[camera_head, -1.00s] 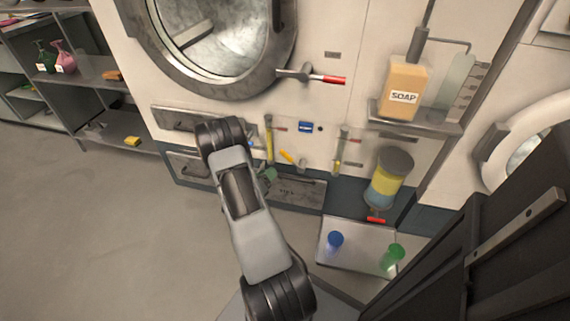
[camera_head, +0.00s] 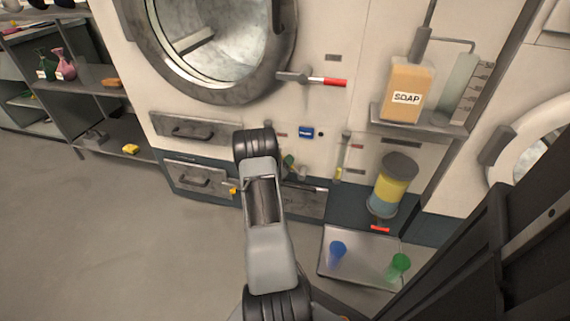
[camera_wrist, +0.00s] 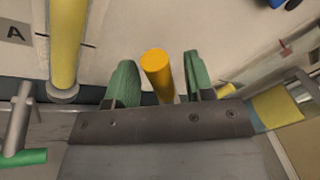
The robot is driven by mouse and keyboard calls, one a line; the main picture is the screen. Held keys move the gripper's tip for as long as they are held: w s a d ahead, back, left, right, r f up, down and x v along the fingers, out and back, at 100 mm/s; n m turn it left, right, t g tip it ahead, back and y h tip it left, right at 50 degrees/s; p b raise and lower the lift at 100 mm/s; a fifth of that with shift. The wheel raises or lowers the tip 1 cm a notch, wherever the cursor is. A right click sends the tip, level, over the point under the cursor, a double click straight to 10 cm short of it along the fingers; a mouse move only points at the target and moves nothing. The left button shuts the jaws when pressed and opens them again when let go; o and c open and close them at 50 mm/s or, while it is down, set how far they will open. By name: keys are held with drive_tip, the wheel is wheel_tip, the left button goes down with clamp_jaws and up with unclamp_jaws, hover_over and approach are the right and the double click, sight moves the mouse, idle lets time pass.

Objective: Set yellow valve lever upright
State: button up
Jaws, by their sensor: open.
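The yellow valve lever (camera_wrist: 157,72) shows in the wrist view as a short round yellow bar, its end facing the camera. My gripper (camera_wrist: 159,78) is open, with one green finger on each side of the lever. Narrow gaps show between the lever and both fingers. In the head view, my arm hides the lever and most of my gripper; one green piece (camera_head: 288,163) shows beside the arm. The lever's exact tilt cannot be told.
A yellow sight tube (camera_wrist: 65,45) and a green-handled fitting (camera_wrist: 25,158) stand at left in the wrist view. A tray (camera_head: 345,272) with a blue cup (camera_head: 337,252) and green cup (camera_head: 398,267) lies below right. A yellow-blue jar (camera_head: 392,185) stands beyond it.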

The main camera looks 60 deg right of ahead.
drive_tip(key=shift+d, duration=0.2)
drive_tip(key=shift+c, duration=0.3)
clamp_jaws()
